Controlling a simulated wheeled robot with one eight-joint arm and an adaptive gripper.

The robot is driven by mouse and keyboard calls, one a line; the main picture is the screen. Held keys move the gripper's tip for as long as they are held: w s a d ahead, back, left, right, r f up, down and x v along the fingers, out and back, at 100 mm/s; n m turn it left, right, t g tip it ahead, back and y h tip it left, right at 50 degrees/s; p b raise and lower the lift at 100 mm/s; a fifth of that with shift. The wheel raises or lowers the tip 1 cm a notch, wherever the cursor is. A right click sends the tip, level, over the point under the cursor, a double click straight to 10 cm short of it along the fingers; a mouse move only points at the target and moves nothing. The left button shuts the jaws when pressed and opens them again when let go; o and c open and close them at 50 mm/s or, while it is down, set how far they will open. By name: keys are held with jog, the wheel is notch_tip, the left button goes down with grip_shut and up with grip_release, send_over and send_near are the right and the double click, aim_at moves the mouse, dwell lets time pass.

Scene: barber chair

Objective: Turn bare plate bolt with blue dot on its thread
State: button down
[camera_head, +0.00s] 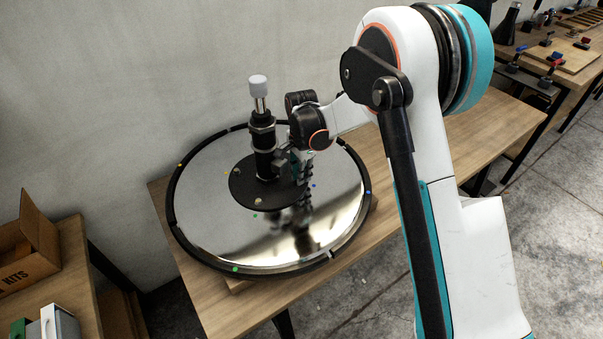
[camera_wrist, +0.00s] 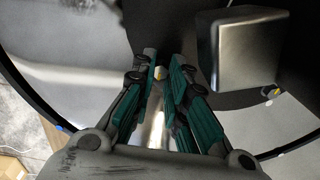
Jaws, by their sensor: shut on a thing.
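A barber chair base lies with its mirror-like round disc (camera_head: 215,225) facing up. A black round plate (camera_head: 238,190) with a central column (camera_head: 263,140) sits on it. My gripper (camera_head: 292,163) is low beside the column, over the plate's right side. In the wrist view my gripper (camera_wrist: 160,74) has its teal fingers closed around a small brassy bolt head (camera_wrist: 160,72). Another bolt (camera_head: 258,201) on the plate's front stands free. A blue dot (camera_head: 313,185) lies on the disc to the right of the plate. The held bolt's thread is hidden.
Green and yellow dots, such as one green dot (camera_head: 235,269), mark the disc and rim. A metal block-like part (camera_wrist: 240,50) stands close right of my fingers in the wrist view. The wooden table (camera_head: 455,140) is bare to the right. A cardboard box (camera_head: 30,245) stands left.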

jog(key=m, duration=0.5)
jog(key=shift+m, duration=0.4)
dwell(0.4)
jog(key=c, duration=1.5)
grip_release()
jog(key=shift+c, duration=0.2)
jog(key=shift+r, duration=0.15)
notch_tip(320, 180, up, 12)
